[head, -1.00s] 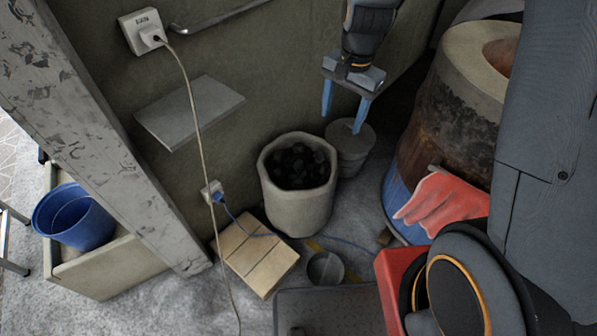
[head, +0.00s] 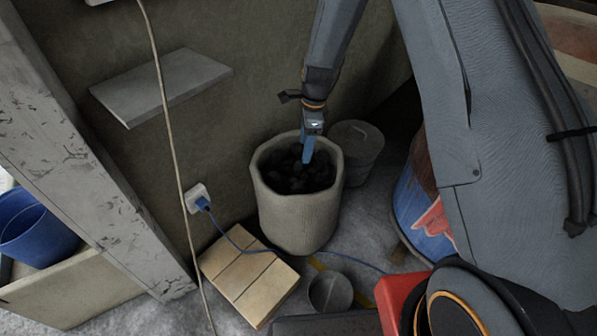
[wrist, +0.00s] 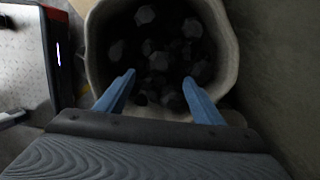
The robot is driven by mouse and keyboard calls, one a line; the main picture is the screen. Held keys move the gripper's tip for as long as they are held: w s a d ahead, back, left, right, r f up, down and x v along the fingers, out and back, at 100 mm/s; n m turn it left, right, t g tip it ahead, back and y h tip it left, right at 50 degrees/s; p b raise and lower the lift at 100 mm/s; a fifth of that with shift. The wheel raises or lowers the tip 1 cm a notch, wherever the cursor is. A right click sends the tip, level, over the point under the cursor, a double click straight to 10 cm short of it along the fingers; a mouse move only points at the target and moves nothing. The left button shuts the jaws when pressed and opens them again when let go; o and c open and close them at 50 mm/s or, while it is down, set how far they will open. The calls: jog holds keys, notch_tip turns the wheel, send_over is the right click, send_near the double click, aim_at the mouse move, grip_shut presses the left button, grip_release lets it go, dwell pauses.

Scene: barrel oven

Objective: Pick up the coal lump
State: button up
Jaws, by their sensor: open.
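Several black coal lumps (head: 292,178) lie inside a round, rough grey pot (head: 300,222) on the floor. In the wrist view the coal lumps (wrist: 158,60) show as dark faceted pieces below the fingers, within the pot's pale rim (wrist: 232,62). My gripper (head: 308,152) points down over the pot's opening. Its two blue fingers are apart with nothing between them, as the wrist view shows (wrist: 158,82). I cannot tell how far the fingertips are above the coal. No single lump stands out from the pile.
A grey lidded bucket (head: 357,148) stands right behind the pot. A wall shelf (head: 165,85), a socket (head: 197,197) with a blue cable, a wooden block (head: 250,278) and a small metal pot (head: 330,292) are nearby. A painted barrel (head: 420,215) stands at right.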

aim_at(300, 163)
jog(key=f, duration=0.2)
jog(key=a+f+b, duration=0.1)
jog(key=f, duration=0.2)
jog(key=f+b, duration=0.1)
jog(key=f, duration=0.1)
jog(key=shift+a+f, duration=0.35)
jog(key=c, duration=1.1)
notch_tip(300, 163, up, 10)
jog(key=shift+r+p, duration=0.1)
jog(key=shift+p, duration=1.1)
jog(key=shift+d, duration=0.1)
